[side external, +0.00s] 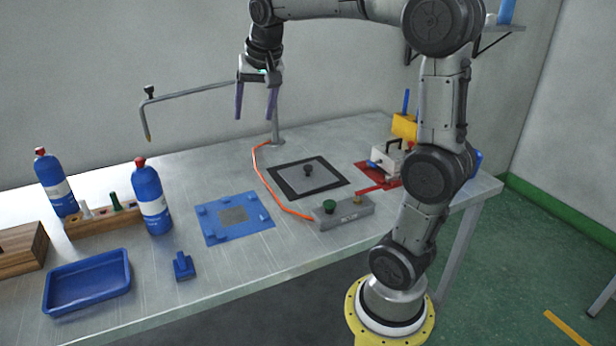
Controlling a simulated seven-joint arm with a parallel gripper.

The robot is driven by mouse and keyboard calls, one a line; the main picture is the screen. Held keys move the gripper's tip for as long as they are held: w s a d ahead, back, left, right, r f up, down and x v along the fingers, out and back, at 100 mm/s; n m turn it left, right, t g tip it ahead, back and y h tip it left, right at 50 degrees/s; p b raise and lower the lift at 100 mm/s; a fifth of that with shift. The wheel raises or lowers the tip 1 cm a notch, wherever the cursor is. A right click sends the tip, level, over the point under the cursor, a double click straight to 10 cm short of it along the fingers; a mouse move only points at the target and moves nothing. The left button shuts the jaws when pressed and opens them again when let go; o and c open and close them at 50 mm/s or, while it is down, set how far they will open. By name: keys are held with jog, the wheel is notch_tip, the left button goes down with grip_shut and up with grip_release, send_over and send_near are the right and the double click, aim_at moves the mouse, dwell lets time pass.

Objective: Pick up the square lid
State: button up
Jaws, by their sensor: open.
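The square lid (320,174) is a flat grey plate with a dark round knob (308,170) in its middle. It lies on the table inside a black square frame (283,184). My gripper (255,116) hangs above the back of the table, up and to the left of the lid. Its two purple fingers point down and are apart, with nothing between them. The gripper is well clear of the lid.
A bent metal arm on a post (275,128) stands behind the lid. An orange cable (262,178) runs to a grey box (345,214) in front. A blue fixture (234,219), blue bottles (151,197) and a blue tray (88,284) are left. A red-based device (390,164) is right.

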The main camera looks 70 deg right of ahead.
jog(key=w+d+f+m+g, duration=0.1)
jog(key=w+d+f+m, duration=0.2)
jog(key=d, duration=0.7)
jog(key=m+g+y, duration=0.1)
jog(key=m+g, duration=0.2)
send_over(308, 166)
jog(key=a, duration=0.2)
notch_tip(308, 166, down, 12)
jog(key=f, duration=0.4)
jog(key=d+f, duration=0.1)
jog(key=f, duration=0.3)
jog(key=shift+s+d+f, duration=0.2)
jog(key=shift+w+d+f, duration=0.15)
jog(key=shift+f, duration=2.4)
grip_shut()
